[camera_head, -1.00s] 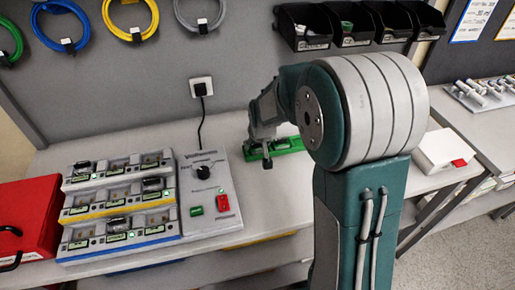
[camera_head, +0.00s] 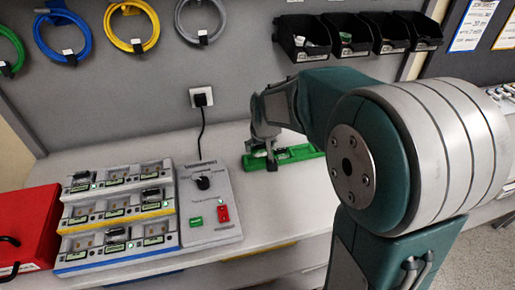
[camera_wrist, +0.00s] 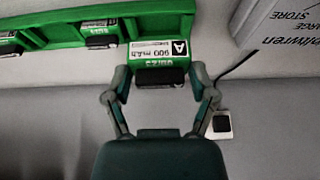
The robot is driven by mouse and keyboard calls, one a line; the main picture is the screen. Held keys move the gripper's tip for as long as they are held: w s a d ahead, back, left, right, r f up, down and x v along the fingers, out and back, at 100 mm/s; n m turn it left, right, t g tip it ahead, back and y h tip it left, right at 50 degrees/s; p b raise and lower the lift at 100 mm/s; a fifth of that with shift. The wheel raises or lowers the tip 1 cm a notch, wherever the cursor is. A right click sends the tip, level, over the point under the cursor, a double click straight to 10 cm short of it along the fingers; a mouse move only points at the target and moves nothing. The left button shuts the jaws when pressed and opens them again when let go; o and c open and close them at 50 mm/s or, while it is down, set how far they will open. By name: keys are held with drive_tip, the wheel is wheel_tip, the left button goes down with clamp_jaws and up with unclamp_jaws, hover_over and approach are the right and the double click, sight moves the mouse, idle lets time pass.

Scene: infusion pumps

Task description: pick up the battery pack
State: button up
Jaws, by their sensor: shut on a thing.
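The battery pack (camera_wrist: 160,52) in the wrist view is green with a white label reading "A" and "900 mAh", and has a dark end. My gripper (camera_wrist: 162,85) is shut on it, with one finger on each side of the dark end. The pack is at the edge of the green tray (camera_wrist: 60,28); I cannot tell whether it is clear of it. In the head view, my gripper (camera_head: 271,160) points down at the green tray (camera_head: 302,153) on the bench, and the pack is too small to make out.
Two more packs (camera_wrist: 98,32) (camera_wrist: 8,40) sit in the tray. A tiered charging station (camera_head: 118,210) with a grey control box (camera_head: 210,205) stands left of my gripper. A red case (camera_head: 25,225) is at far left. Black bins (camera_head: 340,35) hang above.

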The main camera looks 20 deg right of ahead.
drive_tip(key=s+r, duration=0.6)
drive_tip(key=s, duration=0.5)
drive_tip(key=shift+r, duration=0.15)
idle(0.8)
